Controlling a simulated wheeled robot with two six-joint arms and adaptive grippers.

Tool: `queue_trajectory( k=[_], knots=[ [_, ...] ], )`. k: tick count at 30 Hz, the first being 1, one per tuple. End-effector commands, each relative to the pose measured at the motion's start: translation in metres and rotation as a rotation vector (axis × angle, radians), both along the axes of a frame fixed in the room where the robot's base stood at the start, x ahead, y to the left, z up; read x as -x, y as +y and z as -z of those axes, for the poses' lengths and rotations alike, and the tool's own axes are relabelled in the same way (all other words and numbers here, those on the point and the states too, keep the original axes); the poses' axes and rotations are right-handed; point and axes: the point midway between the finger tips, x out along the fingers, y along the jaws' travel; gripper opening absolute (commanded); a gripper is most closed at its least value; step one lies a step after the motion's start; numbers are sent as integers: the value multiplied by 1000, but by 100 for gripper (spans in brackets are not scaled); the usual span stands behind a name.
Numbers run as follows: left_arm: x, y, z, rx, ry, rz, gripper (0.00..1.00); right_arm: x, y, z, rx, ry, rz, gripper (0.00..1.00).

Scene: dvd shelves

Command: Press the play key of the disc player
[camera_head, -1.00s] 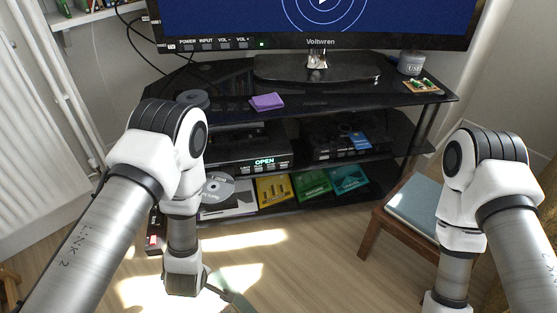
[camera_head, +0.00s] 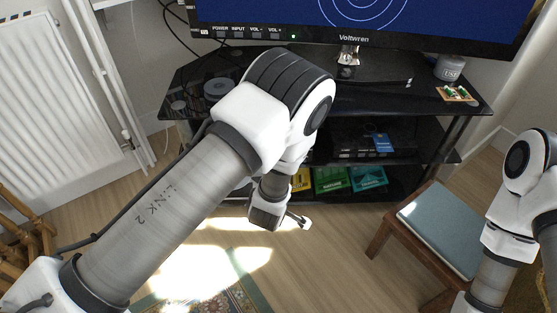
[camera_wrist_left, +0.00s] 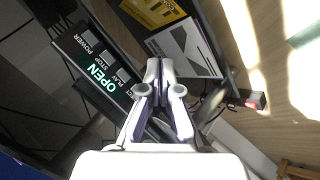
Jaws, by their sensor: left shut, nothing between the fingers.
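The disc player (camera_wrist_left: 90,72) shows in the left wrist view as a dark front, tilted in the picture, with a lit OPEN display and a row of grey keys lettered POWER, STOP and PLAY; another label is partly covered. The play key (camera_wrist_left: 123,74) lies left of my left gripper's fingertips. My left gripper (camera_wrist_left: 160,66) is shut and empty, pointing towards the shelf; I cannot tell its distance from the keys. In the head view my left gripper (camera_head: 302,221) is small below the arm, which hides the player. My right gripper is out of view.
The black TV stand (camera_head: 440,120) holds the television (camera_head: 360,42). Yellow, green and teal cases (camera_head: 368,178) lie on its lowest shelf. A white case (camera_wrist_left: 188,48) and a yellow case (camera_wrist_left: 150,10) are near the fingertips. A stool (camera_head: 440,225) stands right; open floor lies in front.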

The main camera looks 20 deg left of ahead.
Motion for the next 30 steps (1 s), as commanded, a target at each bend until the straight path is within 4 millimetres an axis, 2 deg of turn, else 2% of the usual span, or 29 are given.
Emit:
queue_trajectory(
  k=[5, 10, 16, 22, 30],
  knots=[
    [-8, 3, 3, 0, -2, -2, 0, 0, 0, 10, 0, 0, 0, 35],
    [-28, 10, 6, 1, -4, -2, 0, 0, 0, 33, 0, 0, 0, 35],
    [-57, 20, 5, 2, -3, -3, 0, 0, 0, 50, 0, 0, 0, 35],
    [-77, 27, 1, 1, 0, -1, 0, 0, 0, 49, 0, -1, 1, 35],
    [-83, 29, 0, 0, 0, 0, 0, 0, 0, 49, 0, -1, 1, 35]
  ],
)
